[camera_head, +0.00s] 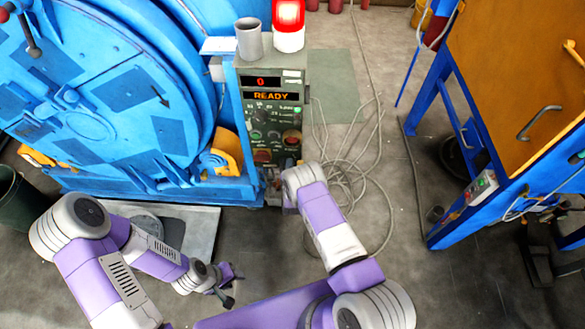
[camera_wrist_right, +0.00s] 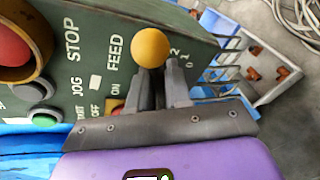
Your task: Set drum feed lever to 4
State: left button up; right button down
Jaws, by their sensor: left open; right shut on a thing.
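The drum feed lever's yellow ball knob (camera_wrist_right: 151,47) shows in the right wrist view, beside the FEED label on the green control panel (camera_wrist_right: 70,75). My right gripper (camera_wrist_right: 161,72) is shut on the lever at the knob, with its fingers at the knob's lower side. The scale marks 0, 1 and 2 show just right of the fingers; higher marks are hidden, so I cannot tell the lever's setting. In the head view the panel (camera_head: 262,112) stands beyond my right arm, whose wrist hides the lever. My left gripper (camera_head: 229,284) is open and empty, low over the floor.
The display (camera_head: 270,96) reads READY, with a red 0 above it. A red lamp (camera_head: 288,22) and grey cup (camera_head: 248,38) top the console. The blue drum machine (camera_head: 100,90) fills the left. Cables (camera_head: 345,180) lie on the floor. A blue-framed orange machine (camera_head: 510,70) stands right.

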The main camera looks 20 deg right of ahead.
jog(key=shift+w+r+n+h, duration=0.15)
jog(key=shift+r+n+h, duration=0.15)
dwell(0.4)
jog(key=c, duration=1.2)
grip_release()
jog(key=shift+o, duration=0.2)
jog(key=shift+s+a, duration=0.1)
jog(key=shift+s, duration=0.1)
jog(key=p+v, duration=0.2)
jog(key=v, duration=0.5)
jog(key=shift+s, duration=0.15)
jog(key=shift+r, duration=0.1)
